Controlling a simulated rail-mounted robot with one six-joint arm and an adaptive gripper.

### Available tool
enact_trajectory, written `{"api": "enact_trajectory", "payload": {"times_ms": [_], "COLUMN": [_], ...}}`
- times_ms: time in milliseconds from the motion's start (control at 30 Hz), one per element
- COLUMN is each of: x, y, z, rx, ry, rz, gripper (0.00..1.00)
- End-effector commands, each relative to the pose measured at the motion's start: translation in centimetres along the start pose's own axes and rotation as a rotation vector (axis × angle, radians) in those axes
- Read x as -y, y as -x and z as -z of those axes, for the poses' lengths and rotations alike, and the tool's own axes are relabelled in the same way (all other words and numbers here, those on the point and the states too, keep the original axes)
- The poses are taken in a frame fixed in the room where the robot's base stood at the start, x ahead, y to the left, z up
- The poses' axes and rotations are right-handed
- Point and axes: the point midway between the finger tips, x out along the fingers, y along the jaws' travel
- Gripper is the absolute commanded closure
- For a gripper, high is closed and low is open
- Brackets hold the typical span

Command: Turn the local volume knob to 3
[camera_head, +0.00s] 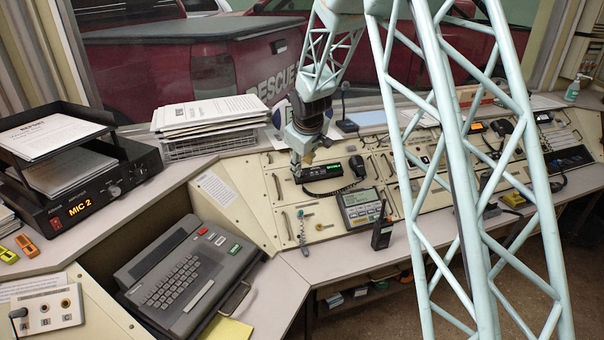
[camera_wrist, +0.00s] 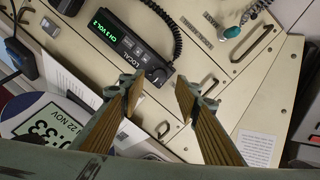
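The black local radio unit (camera_wrist: 125,40) lies on the cream console panel; its green display reads "CH 3 VOL 2". Its round black volume knob (camera_wrist: 158,76) is at the end marked "LOCAL". My gripper (camera_wrist: 159,84) is open and empty, one fingertip on each side of the knob in the wrist view. The fingers look apart from it; the height gap cannot be told. In the head view the radio unit (camera_head: 322,172) lies just right of my gripper (camera_head: 297,172), which points down; the knob is not clearly visible there.
A coiled cord (camera_wrist: 172,22) runs beside the radio. A handset (camera_head: 358,166), a grey keypad unit (camera_head: 361,208) and a walkie-talkie (camera_head: 382,232) are close by. Panel handles (camera_head: 277,187) stick up left of my gripper. A round clock (camera_wrist: 45,125) shows at lower left in the wrist view.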

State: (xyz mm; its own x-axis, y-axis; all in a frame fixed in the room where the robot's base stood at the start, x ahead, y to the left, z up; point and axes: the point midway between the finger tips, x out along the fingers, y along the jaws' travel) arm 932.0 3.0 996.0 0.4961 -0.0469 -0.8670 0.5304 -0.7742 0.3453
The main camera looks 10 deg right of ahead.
Motion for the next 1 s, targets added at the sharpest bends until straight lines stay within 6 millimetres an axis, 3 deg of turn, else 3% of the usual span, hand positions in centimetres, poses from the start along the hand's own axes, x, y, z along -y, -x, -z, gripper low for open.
{"api": "enact_trajectory", "payload": {"times_ms": [400, 900, 1000], "x": [0.0, 0.0, 0.0], "y": [-4.2, -4.9, -4.9], "z": [0.0, 0.0, 0.0], "rx": [0.000, -0.001, -0.001], "ry": [0.001, 0.001, 0.001], "rz": [0.000, 0.000, 0.000], "gripper": [0.70, 0.70, 0.77]}}
